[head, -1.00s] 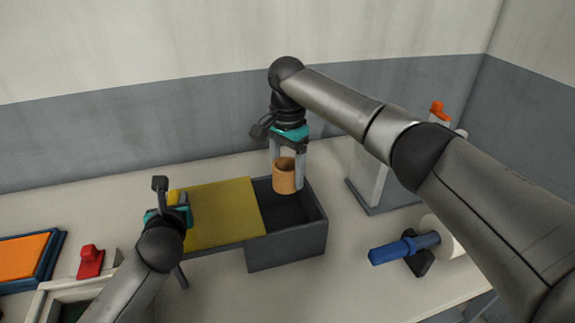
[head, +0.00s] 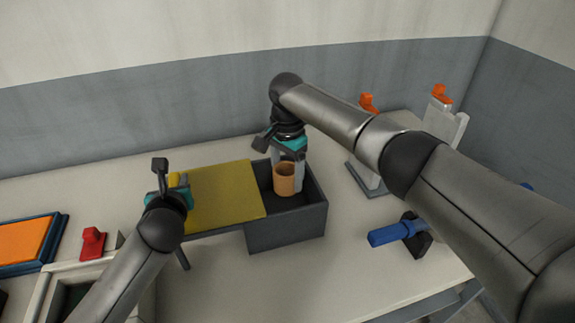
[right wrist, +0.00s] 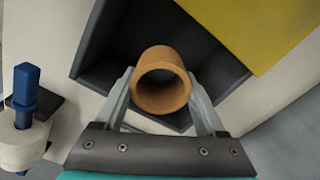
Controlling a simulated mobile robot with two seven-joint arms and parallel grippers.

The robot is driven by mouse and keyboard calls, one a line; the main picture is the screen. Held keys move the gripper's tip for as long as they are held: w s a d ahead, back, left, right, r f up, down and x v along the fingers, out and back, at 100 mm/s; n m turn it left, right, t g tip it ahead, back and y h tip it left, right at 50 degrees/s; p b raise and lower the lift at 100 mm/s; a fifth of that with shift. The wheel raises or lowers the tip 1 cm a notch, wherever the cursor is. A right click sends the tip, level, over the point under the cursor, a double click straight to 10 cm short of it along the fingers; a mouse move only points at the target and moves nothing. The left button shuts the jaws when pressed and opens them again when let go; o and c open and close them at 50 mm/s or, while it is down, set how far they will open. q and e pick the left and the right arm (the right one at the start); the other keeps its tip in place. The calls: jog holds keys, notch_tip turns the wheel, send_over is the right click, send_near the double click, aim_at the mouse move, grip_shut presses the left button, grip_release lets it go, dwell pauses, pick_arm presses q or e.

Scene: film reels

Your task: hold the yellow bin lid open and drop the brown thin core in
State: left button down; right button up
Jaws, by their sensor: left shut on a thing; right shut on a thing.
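The dark grey bin (head: 288,235) stands on the table with its yellow lid (head: 222,195) slid to the left, so its right part is uncovered. My left gripper (head: 178,188) is shut at the lid's left end; the exact grip is partly hidden by the wrist. My right gripper (head: 289,180) points down over the opening, shut on the brown core (head: 285,180), a short hollow tube held upright. In the right wrist view the core (right wrist: 160,82) sits between both fingers, with the dark bin interior below it and the yellow lid (right wrist: 245,30) beside it.
A blue spindle (head: 392,234) on a dark stand is right of the bin. Grey stands with orange tops (head: 440,95) are behind it, near my right arm. A red block (head: 93,243) and an orange-topped blue tray (head: 58,222) lie at the left.

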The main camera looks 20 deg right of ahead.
pick_arm(q)
jog(key=shift+a+f, duration=0.1)
jog(key=shift+f, duration=0.1)
pick_arm(e)
jog(key=shift+f, duration=0.25)
jog(key=o, duration=1.3)
jog(key=shift+r, duration=0.1)
jog(key=shift+d+r, duration=1.5)
jog(key=shift+r, duration=2.95)
jog(key=d, duration=1)
